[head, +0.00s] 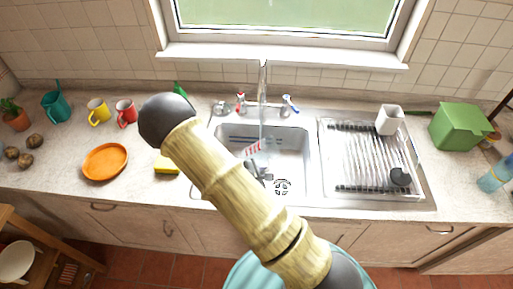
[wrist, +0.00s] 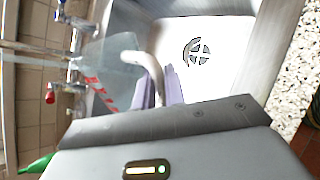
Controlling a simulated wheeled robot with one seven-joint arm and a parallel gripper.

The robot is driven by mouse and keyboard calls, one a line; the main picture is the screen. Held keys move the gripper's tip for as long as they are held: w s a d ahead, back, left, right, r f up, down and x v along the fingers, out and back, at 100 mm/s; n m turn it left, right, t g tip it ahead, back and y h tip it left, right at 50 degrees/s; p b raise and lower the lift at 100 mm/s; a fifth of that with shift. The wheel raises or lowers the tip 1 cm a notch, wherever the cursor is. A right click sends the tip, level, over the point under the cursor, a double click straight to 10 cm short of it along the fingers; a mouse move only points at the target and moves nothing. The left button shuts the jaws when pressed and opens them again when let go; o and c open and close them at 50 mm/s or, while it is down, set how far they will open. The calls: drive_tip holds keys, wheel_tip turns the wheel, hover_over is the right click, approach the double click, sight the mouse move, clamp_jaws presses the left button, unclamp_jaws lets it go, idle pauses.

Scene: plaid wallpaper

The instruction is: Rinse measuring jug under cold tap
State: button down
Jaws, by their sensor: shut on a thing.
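The measuring jug (wrist: 112,85) is clear with red markings and a pale handle (wrist: 154,72). It also shows in the head view (head: 252,150), tilted inside the sink (head: 290,150). My gripper (wrist: 160,88) is shut on the handle. In the head view, my gripper (head: 256,168) is partly hidden by my arm. The spout (head: 262,78) stands behind the sink, and a clear stream (head: 262,122) falls from it close to the jug. I cannot tell whether the water enters the mouth. The blue cold tap (head: 289,103) is right of the spout, the red tap (head: 241,101) left.
A drainer (head: 358,160) right of the sink holds a white cup (head: 389,120) and a dark item (head: 400,176). A yellow sponge (head: 166,164), orange plate (head: 105,161) and mugs (head: 98,111) stand left. A green box (head: 460,126) is at the right.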

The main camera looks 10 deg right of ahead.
wheel_tip(320, 180, up, 6)
drive_tip(key=p, duration=0.6)
drive_tip(key=shift+r, duration=0.25)
drive_tip(key=shift+f, duration=0.1)
